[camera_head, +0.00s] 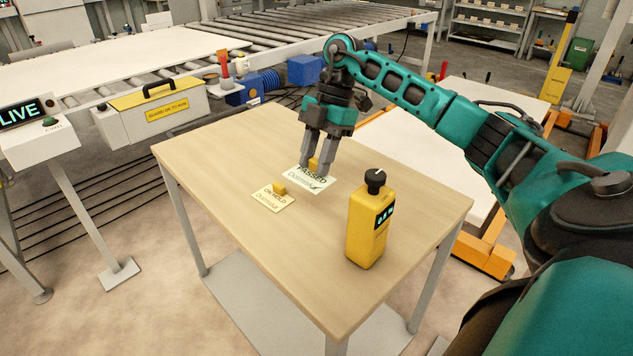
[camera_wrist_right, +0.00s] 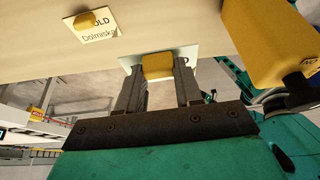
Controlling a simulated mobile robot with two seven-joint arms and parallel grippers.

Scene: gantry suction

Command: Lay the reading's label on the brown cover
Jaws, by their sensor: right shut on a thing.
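My right gripper (camera_head: 317,166) is shut on the yellow grip block of the pale green PASSED label (camera_head: 308,182), near the middle of the table. The block (camera_wrist_right: 157,65) shows between the fingers in the right wrist view. The label is at or just above the table; I cannot tell which. The cream ON HOLD label (camera_head: 272,200), with its own yellow block, lies to its left; it also shows in the right wrist view (camera_wrist_right: 100,35). A yellow meter (camera_head: 367,235) with a black knob and small dark display stands upright to the right. I cannot make out a brown cover.
The wooden table (camera_head: 230,160) is clear around the labels. Behind it are a roller conveyor (camera_head: 270,50) and a grey box with yellow top (camera_head: 152,107). A LIVE sign (camera_head: 22,113) stands at left. A pale board (camera_head: 440,165) lies beyond the table's right side.

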